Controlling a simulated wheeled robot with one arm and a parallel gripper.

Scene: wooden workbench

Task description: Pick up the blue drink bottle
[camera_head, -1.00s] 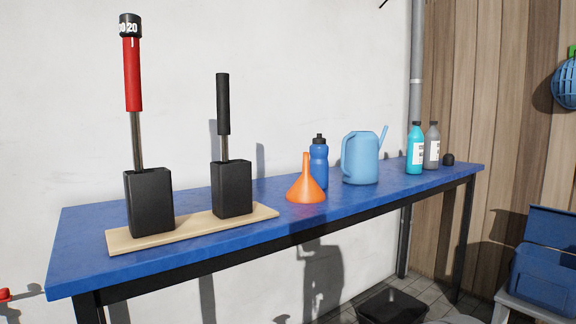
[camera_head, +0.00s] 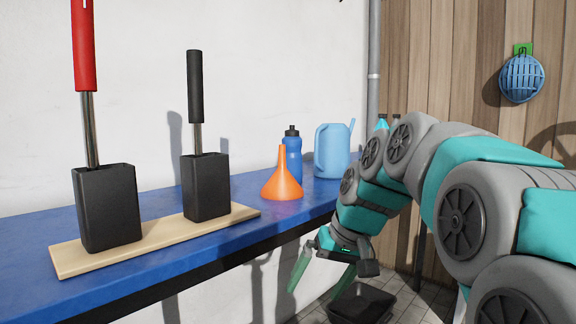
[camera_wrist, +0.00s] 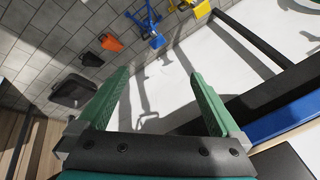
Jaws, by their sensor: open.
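The blue drink bottle (camera_head: 293,157) with a black cap stands upright on the blue workbench (camera_head: 245,190). An orange funnel (camera_head: 281,182) stands in front of it and hides its lower left part. My gripper (camera_head: 321,282) hangs in front of the bench's front edge, lower than the bench top and well away from the bottle. Its two green fingers are spread apart with nothing between them. The wrist view shows the open fingers (camera_wrist: 165,98) over the floor and wall; the bottle is not in that view.
A light blue watering can (camera_head: 333,152) stands right of the bottle. Black holders (camera_head: 108,208) with upright tools stand on a wooden board (camera_head: 75,262) at the left. A black tray (camera_head: 362,303) lies on the floor. My arm hides the bench's right end.

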